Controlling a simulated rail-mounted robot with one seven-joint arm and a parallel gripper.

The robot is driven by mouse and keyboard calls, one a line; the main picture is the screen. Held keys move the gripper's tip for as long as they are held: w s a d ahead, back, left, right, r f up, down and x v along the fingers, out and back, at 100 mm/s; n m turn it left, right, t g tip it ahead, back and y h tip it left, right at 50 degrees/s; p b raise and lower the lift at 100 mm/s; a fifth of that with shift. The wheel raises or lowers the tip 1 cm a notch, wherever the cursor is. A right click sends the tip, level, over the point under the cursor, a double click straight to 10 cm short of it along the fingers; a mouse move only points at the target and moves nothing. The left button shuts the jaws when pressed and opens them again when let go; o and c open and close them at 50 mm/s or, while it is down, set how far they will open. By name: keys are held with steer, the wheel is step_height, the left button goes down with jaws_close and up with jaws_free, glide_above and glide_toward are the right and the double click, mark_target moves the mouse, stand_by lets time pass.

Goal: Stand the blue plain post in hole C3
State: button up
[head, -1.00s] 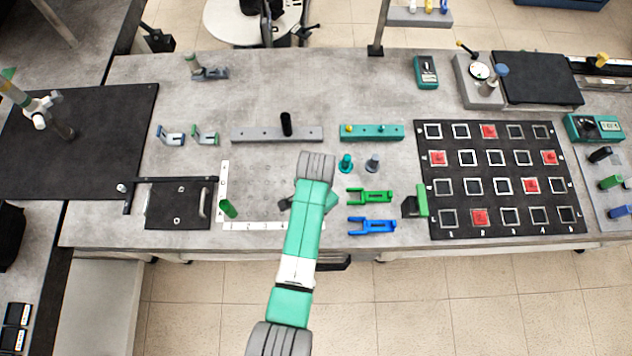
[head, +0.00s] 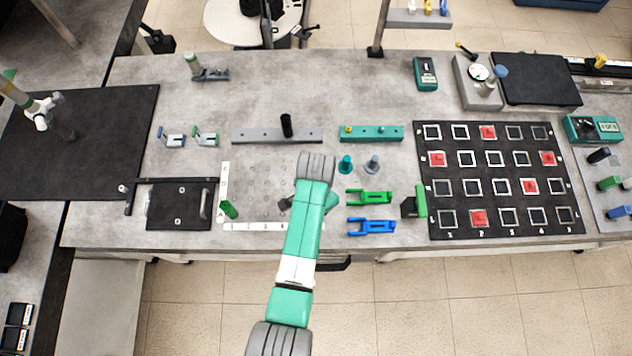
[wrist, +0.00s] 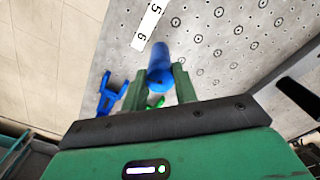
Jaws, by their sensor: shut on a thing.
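The blue plain post (wrist: 160,58) is between the two fingers of my gripper (wrist: 163,86), which is shut on it in the wrist view. Its round end points away from the gripper, over the grey hole board (wrist: 225,30). I cannot tell whether the post touches the board. In the head view the hole board (head: 262,186) has lettered and numbered white strips at its left and front edges. My arm covers its right part, and the blue post is hidden there. Hole C3 cannot be picked out by label.
A green post (head: 229,209) stands tilted at the board's front left corner. Green (head: 370,197) and blue (head: 371,226) forked pieces lie to the right of my arm. A grey bar with a black post (head: 287,126) lies behind the board.

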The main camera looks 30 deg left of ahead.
steer(key=shift+r+p, duration=0.6)
steer(key=shift+r, duration=0.1)
steer(key=shift+r, duration=0.15)
step_height(320, 180, up, 4)
steer(key=p, duration=0.4)
steer(key=shift+f, duration=0.25)
